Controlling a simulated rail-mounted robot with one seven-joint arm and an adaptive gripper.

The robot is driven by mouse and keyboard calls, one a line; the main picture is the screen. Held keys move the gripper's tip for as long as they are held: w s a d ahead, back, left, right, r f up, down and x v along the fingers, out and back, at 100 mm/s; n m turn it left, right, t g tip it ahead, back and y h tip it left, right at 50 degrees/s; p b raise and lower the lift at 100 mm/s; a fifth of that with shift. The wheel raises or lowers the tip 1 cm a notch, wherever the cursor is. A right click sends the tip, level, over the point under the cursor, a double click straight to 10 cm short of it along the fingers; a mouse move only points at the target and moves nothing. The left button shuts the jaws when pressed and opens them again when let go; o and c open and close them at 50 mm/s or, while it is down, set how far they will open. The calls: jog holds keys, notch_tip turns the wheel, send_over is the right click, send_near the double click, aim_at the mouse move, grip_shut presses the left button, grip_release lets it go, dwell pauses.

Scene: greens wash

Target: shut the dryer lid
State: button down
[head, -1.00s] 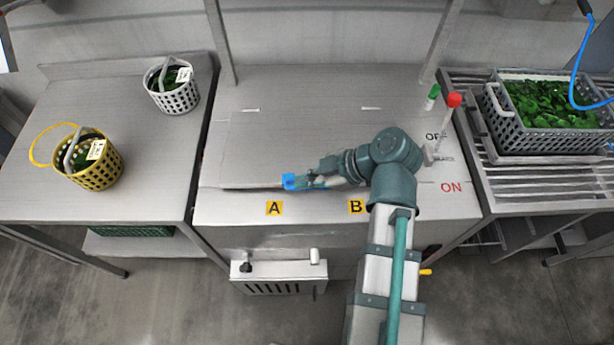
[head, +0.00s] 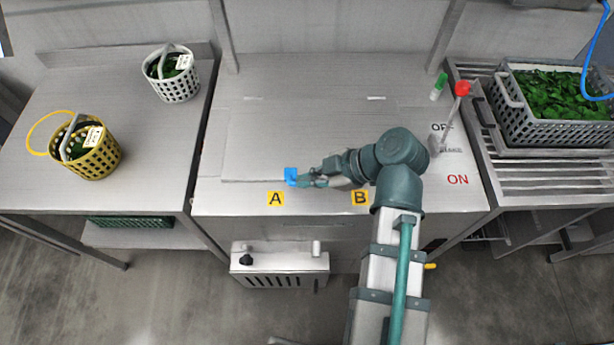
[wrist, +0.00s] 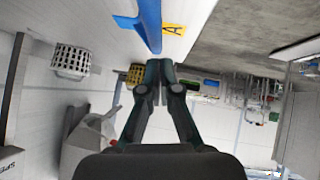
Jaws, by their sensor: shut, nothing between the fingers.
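The dryer lid (head: 290,125) is a flat steel panel on the dryer top (head: 235,200). It lies down, looking level with the surface around it. Its blue handle (head: 291,176) is at its front edge, just behind the yellow A label (head: 275,199). My gripper (head: 300,180) is at the handle's right side, low over the front edge. In the wrist view the gripper (wrist: 159,65) has its fingers together, and the blue handle (wrist: 150,28) is just beyond the tips. Whether they touch I cannot tell. My arm covers the lid's right front part.
A red-knobbed lever (head: 462,89) and a green-capped item (head: 438,88) stand at the dryer's right. A grey crate of greens (head: 510,120) is on the right rack. A yellow basket (head: 92,160) and a white basket (head: 172,85) stand on the left table.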

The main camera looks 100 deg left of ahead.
jog(key=s+d+r+b+v, duration=0.1)
jog(key=v, duration=1.1)
jog(key=w+f+m+t+y, duration=0.2)
jog(key=w+f+m, duration=0.9)
jog(key=w+f, duration=0.85)
jog(key=w+d+f+m+t, duration=0.1)
jog(key=w+d+f+m, duration=1)
jog(key=w+d+f, duration=0.4)
jog(key=w+d+f+m, duration=0.2)
jog(key=d+f+m, duration=0.3)
jog(key=d, duration=0.4)
jog(key=w+d+f+m, duration=0.2)
jog(key=d+f+m, duration=0.2)
jog(key=d+f, duration=0.5)
jog(key=s+d+f+m, duration=0.2)
jog(key=s+d+m, duration=0.1)
jog(key=d, duration=0.3)
jog(key=s+d+f+m+h, duration=0.1)
jog(key=s+d+f+m, duration=0.2)
jog(key=d, duration=0.3)
jog(key=s+d+f+m, duration=0.3)
jog(key=s+d, duration=0.1)
jog(key=d, duration=0.3)
jog(key=shift+s, duration=0.35)
